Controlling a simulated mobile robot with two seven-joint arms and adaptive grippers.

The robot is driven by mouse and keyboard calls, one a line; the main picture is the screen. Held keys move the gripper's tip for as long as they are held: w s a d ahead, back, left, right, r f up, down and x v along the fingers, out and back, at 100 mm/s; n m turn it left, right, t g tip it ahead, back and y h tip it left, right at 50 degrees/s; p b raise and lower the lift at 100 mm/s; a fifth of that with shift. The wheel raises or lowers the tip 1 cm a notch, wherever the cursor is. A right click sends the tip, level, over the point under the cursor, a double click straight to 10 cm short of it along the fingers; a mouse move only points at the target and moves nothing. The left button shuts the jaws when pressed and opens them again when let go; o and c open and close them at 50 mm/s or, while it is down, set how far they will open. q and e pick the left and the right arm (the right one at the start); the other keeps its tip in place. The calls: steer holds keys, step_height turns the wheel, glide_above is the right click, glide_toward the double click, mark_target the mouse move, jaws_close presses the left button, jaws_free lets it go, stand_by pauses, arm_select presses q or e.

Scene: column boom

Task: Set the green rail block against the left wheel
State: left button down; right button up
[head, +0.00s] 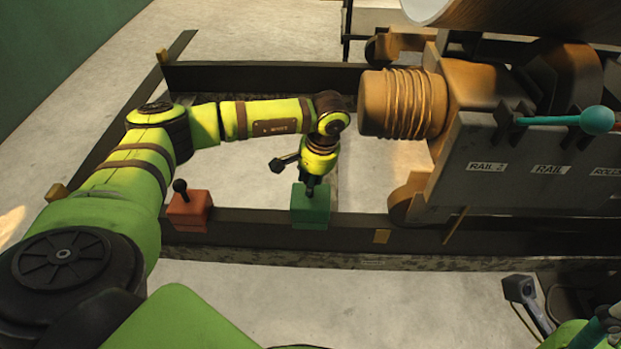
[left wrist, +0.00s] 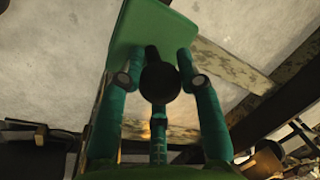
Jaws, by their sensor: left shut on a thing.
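The green rail block (head: 310,208) is at the near dark rail in the head view, left of the wheel (head: 405,203) on that rail, with a clear gap between them. I cannot tell whether it rests on the rail or hangs just above it. My left gripper (head: 312,182) reaches down from above and is shut on the block's black knob. In the left wrist view the two fingers (left wrist: 160,78) flank the round black knob, with the green block (left wrist: 150,30) beyond. The fingers partly cover the block's top.
A red block (head: 189,211) with a black knob sits on the near rail (head: 345,220) further left. The brown machine with a rope-wound drum (head: 402,104) stands at right. A teal-ended lever (head: 597,120) sticks out from it. Bare rail lies between green block and wheel.

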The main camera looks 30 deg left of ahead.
mark_target(318, 200)
arm_select(q)
steer(key=shift+f+b, duration=1.25)
steer(key=shift+f, duration=0.6)
stand_by(0.9)
steer(key=c, duration=0.8)
jaws_free()
steer(key=shift+o, duration=0.2)
steer(key=shift+f, duration=0.1)
step_height(318, 200, up, 12)
steer(key=d, duration=0.2)
steer(key=shift+d, duration=0.2)
